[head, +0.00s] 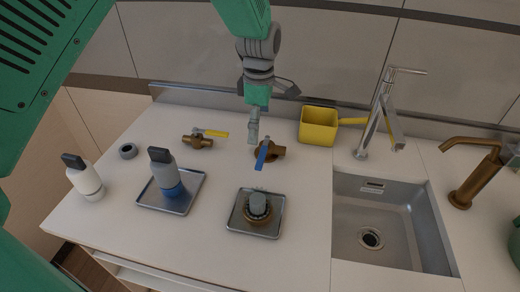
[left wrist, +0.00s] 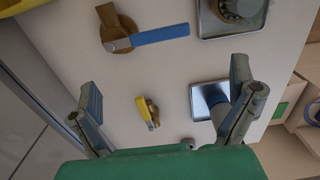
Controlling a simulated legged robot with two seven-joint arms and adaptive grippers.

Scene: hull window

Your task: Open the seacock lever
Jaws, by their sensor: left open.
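Two brass valves sit on the white counter. The right one (head: 276,152) has a blue lever (head: 261,158) pointing toward the counter's front; in the left wrist view, the blue lever (left wrist: 160,35) lies across the brass body (left wrist: 117,27). The left valve (head: 196,142) has a yellow lever (head: 216,133) pointing right; the yellow lever also shows in the left wrist view (left wrist: 142,108). I cannot tell which is the seacock. My left gripper (head: 254,126) hangs just behind and above the blue-lever valve, open and empty, its fingers spread (left wrist: 166,92). My right gripper is not visible.
A tray (head: 236,223) holds a round knobbed part, and another tray (head: 184,207) holds a bottle (head: 165,175). A second bottle (head: 86,178) and a dark ring (head: 128,151) stand left.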

